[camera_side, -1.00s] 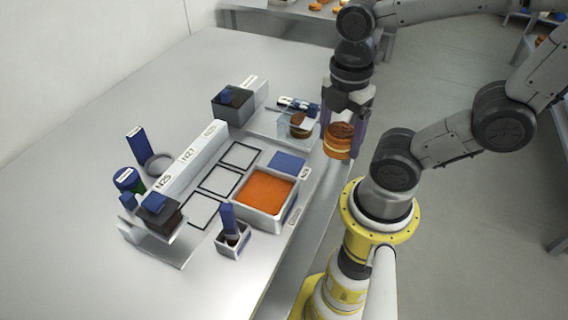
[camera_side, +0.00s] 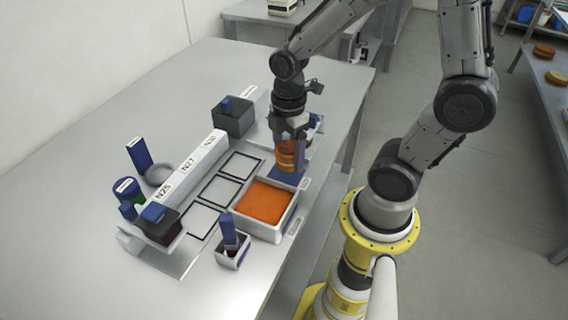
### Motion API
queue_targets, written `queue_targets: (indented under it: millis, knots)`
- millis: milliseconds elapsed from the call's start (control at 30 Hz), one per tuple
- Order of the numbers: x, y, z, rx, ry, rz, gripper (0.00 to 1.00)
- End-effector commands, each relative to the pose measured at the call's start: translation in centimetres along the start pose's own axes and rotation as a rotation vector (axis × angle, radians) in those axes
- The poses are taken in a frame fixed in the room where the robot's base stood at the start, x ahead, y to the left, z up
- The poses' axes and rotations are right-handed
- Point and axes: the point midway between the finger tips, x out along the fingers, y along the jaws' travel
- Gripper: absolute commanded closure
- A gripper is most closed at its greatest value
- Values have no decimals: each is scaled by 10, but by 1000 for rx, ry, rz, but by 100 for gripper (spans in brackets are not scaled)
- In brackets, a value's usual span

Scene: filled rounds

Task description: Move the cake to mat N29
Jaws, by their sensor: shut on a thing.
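The cake (camera_side: 286,155) is a round, layered, orange-brown piece. My gripper (camera_side: 289,163) is shut on it, with a finger on each side. It is upright over the back part of a blue square mat (camera_side: 284,182) and hides some of it; I cannot tell whether it touches. Three black-outlined squares lie in a row along a white rail (camera_side: 187,168) marked N25, N27 and a third label too small to read surely. The far square (camera_side: 240,166), beside that third label, is empty. The middle square (camera_side: 219,190) and near square (camera_side: 199,220) are empty too.
A white tray with orange filling (camera_side: 289,214) stands in front of the blue mat. A small pot with a blue-handled tool (camera_side: 232,254) is nearer. A dark box (camera_side: 233,120) stands behind the rail, a brown container (camera_side: 160,228) at its near end. The table's left side is clear.

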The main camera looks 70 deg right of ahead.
Motion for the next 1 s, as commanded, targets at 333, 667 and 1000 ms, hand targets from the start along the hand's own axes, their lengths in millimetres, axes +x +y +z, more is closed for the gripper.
queue_targets:
  millis: [333, 667, 1000]
  knots:
    - [32, 10, -4, 0, -1, -3, 48]
    - [44, 11, -4, 0, 1, 2, 48]
    - [47, 10, -4, 0, 0, 0, 2]
